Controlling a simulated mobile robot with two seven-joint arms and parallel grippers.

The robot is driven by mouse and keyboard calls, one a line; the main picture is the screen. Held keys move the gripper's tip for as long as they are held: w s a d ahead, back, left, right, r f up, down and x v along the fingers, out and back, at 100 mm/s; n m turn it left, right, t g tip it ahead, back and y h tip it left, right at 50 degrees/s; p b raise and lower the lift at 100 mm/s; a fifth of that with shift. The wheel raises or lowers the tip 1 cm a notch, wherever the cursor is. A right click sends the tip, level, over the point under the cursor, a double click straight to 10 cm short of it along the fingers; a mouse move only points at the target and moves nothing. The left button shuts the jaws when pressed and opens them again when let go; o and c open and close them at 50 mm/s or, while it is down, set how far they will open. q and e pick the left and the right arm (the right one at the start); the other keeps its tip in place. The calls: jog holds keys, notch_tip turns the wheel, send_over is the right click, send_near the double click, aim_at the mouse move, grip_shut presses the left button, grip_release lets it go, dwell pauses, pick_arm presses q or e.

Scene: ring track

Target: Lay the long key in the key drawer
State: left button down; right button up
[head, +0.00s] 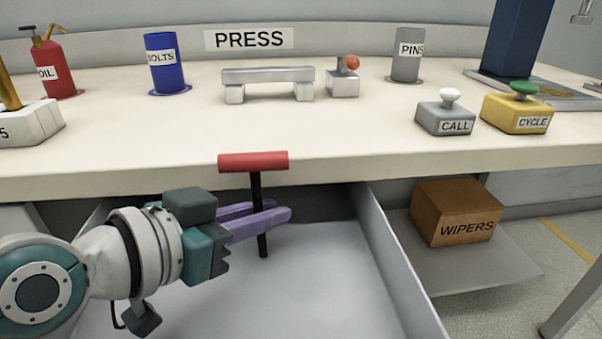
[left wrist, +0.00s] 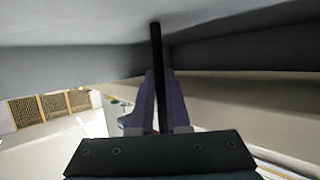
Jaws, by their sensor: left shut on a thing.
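The long key has a red crossbar handle (head: 253,161) and a thin black shaft (head: 262,238). It stands roughly upright in the head view, handle at the top. My left gripper (head: 282,214) is shut on the black shaft with its purple fingers, over the open drawer. In the left wrist view the shaft (left wrist: 156,60) runs between the fingers of my left gripper (left wrist: 160,80). The open drawer (head: 335,262) is pale grey and its visible floor looks empty. I cannot tell whether the shaft's lower tip touches the floor. My right gripper is not in view.
The bench top's front edge (head: 400,167) runs just behind the key handle. A WIPERS box (head: 458,212) sits on a shelf right of the drawer. CALL (head: 445,120) and CYCLE (head: 517,116) buttons stand on the bench, with BOLTS (head: 163,72) and PINS (head: 406,62) cans behind.

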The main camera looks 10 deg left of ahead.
pick_arm(q)
jog(key=shift+f, duration=0.2)
jog(key=c, duration=0.9)
grip_release()
jog(key=shift+r, duration=0.1)
jog(key=shift+r, duration=0.3)
jog(key=p+v, duration=0.2)
jog(key=v, duration=0.5)
jog(key=shift+s+a+p, duration=0.15)
jog(key=shift+s+p, duration=0.05)
jog(key=shift+p, duration=0.15)
